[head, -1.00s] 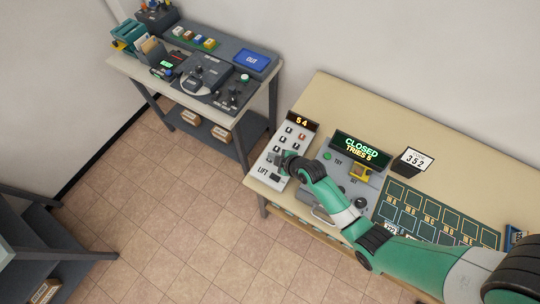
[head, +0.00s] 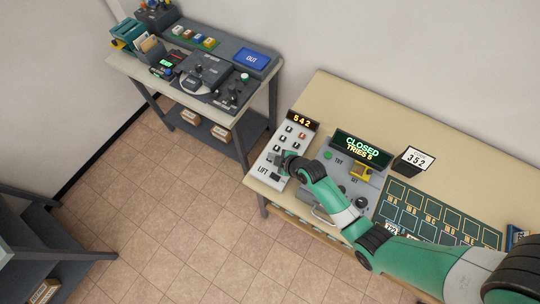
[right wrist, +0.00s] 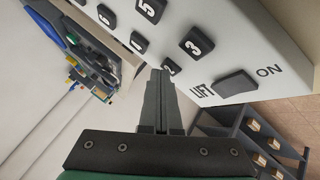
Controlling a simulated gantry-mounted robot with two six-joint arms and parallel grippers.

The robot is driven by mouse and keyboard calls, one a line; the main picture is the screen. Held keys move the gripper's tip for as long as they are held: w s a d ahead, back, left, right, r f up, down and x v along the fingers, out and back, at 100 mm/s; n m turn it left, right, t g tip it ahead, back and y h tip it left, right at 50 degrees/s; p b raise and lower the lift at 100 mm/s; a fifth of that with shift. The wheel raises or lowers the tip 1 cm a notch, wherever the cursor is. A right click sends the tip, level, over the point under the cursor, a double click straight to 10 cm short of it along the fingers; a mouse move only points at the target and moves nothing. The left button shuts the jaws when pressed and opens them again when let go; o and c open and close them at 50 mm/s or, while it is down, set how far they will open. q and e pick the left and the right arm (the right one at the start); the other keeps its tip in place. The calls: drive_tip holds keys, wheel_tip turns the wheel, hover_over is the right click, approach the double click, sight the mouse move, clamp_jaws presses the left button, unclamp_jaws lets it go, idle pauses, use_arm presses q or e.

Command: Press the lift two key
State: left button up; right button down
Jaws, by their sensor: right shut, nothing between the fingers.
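The lift panel (head: 299,141) is a pale box with several dark numbered keys and a small amber display (head: 300,120) reading 542. My right gripper (head: 283,160) is shut and empty, with its fingertips at the lower part of the panel. In the right wrist view, the shut fingers (right wrist: 161,78) meet the two key (right wrist: 170,68), partly covering it. I cannot tell how far the key is pressed. The three key (right wrist: 196,42) and the five key (right wrist: 150,8) are beside it. The LIFT bar (right wrist: 235,84) is to the right. My left gripper is not in view.
A green-lettered sign (head: 361,149) reads CLOSED, TRIES 8. A card (head: 414,160) reads 352. A dark green slot board (head: 437,212) lies to the right on the tan table (head: 340,95). Another bench (head: 120,66) with devices stands at the back left. Open tiled floor (head: 170,220) lies between.

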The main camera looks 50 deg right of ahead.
drive_tip(key=shift+r+p, duration=0.75)
drive_tip(key=shift+r, duration=0.05)
drive_tip(key=shift+r, duration=0.1)
wheel_tip(320, 180, up, 5)
drive_tip(key=p, duration=0.4)
drive_tip(key=shift+p, duration=0.35)
